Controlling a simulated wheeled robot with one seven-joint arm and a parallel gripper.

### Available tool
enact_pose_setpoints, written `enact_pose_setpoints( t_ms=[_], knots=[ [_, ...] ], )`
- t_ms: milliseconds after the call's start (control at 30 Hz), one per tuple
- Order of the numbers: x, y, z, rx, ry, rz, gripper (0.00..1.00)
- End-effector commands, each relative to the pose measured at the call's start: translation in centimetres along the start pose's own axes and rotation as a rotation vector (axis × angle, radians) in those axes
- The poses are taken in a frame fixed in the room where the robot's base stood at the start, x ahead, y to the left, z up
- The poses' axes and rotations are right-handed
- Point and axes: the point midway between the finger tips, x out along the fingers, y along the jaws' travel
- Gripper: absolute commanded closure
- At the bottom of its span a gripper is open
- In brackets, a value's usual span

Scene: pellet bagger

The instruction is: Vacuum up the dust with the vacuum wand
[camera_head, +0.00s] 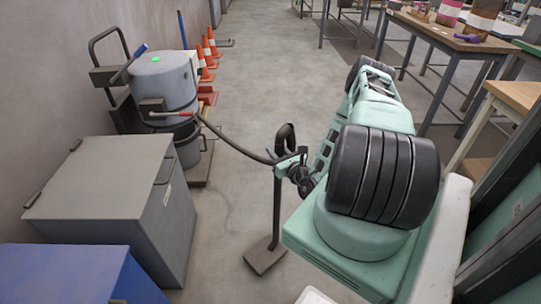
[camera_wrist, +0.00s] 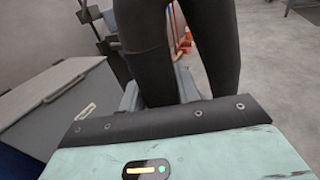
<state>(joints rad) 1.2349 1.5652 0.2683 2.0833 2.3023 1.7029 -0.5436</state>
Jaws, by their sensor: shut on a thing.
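The vacuum wand (camera_head: 277,205) is a dark tube with a hooked top and a flat floor head (camera_head: 265,256). It stands nearly upright, with the head at the floor. My gripper (camera_head: 291,168) is shut on the wand's upper part. In the wrist view, large dark tube shapes (camera_wrist: 146,60) fill the space in front of my gripper. A hose runs from the wand to the grey drum vacuum (camera_head: 163,82) by the left wall, which has a green light on top. A faint darker streak (camera_head: 229,208) lies on the floor left of the wand; I cannot tell whether it is dust or shadow.
A grey lidded bin (camera_head: 118,195) and a blue box (camera_head: 75,273) stand at the left. Orange cones (camera_head: 207,60) line the wall behind the vacuum. Workbenches (camera_head: 447,38) stand at the right. The middle floor is open.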

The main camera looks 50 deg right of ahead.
Motion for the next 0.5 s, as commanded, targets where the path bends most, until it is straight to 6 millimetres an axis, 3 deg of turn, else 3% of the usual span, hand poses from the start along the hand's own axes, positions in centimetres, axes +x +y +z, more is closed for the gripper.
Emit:
enact_pose_setpoints(
  t_ms=[500],
  knots=[
    [1.2, -5.5, 0.9, -0.002, -0.005, -0.001, 0.95]
  ],
)
